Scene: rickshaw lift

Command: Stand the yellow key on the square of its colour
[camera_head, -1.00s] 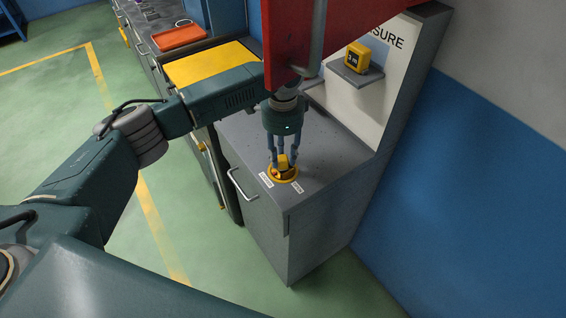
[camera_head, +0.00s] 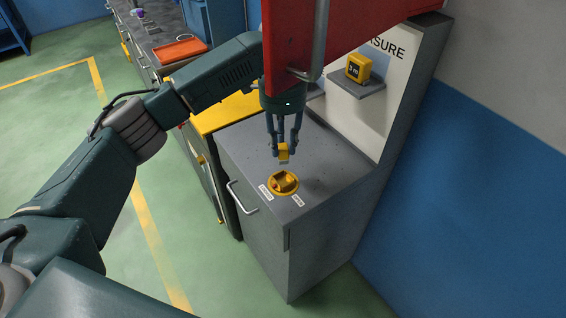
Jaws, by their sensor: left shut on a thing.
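The yellow key (camera_head: 284,150) is between the fingers of my left gripper (camera_head: 283,155). It hangs above the grey cabinet top, clear of the round yellow socket (camera_head: 284,184), with a small grey part at its lower end. The gripper is shut on the key, and its fingers hide part of it. The socket is on the cabinet top, just below the key, with an orange-yellow raised piece in its middle. I cannot make out a yellow square for the key. My right gripper is not in view.
White labels flank the socket on the grey cabinet (camera_head: 330,170). A yellow surface (camera_head: 222,113) lies behind my left arm. A red beam (camera_head: 345,30) hangs close above the gripper. An orange tray (camera_head: 180,49) lies farther back.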

